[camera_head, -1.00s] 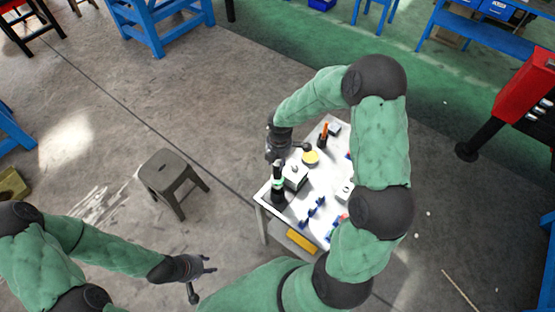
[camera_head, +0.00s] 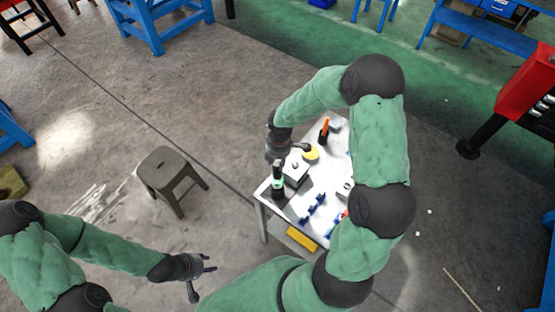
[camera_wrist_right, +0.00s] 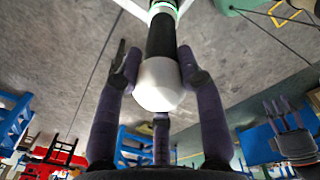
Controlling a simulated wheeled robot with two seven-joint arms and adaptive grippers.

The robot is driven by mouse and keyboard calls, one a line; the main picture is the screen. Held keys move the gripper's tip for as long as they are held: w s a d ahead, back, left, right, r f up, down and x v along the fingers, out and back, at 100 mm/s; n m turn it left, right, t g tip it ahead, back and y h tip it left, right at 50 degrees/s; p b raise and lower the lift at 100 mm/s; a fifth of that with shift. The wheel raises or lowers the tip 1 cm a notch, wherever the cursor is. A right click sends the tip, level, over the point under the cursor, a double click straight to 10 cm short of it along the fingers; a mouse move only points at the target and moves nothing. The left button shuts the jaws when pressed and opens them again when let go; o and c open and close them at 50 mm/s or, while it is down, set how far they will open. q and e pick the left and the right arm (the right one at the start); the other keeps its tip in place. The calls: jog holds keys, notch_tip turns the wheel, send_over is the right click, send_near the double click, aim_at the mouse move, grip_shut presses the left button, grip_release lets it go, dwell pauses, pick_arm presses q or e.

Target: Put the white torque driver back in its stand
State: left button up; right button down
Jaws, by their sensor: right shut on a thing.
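The torque driver (camera_head: 278,181) is upright at the table's near left corner, dark with a pale green band. In the right wrist view the driver (camera_wrist_right: 160,85) shows a rounded white end and a dark shaft between my fingers. My right gripper (camera_head: 278,158) is shut on its upper end. Whether the driver's lower end touches a stand or the table is hard to tell, and I cannot pick out its stand for certain. My left gripper (camera_head: 209,264) is open and empty, low over the floor, away from the table.
The small white table (camera_head: 291,212) holds a white box (camera_head: 297,169), a yellow round piece (camera_head: 311,153), an orange-handled tool (camera_head: 324,129) and blue holders (camera_head: 314,208). My right arm hides its right side. A grey stool (camera_head: 166,168) stands to the left on open floor.

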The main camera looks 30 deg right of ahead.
jog(key=shift+f+b, duration=1.55)
jog(key=shift+f, duration=0.45)
jog(key=c, duration=0.7)
grip_release()
jog(key=shift+r, duration=0.1)
jog(key=shift+s+r+p, duration=0.2)
jog(key=shift+r+p, duration=2)
jog(key=shift+r, duration=0.3)
jog(key=shift+f, duration=0.1)
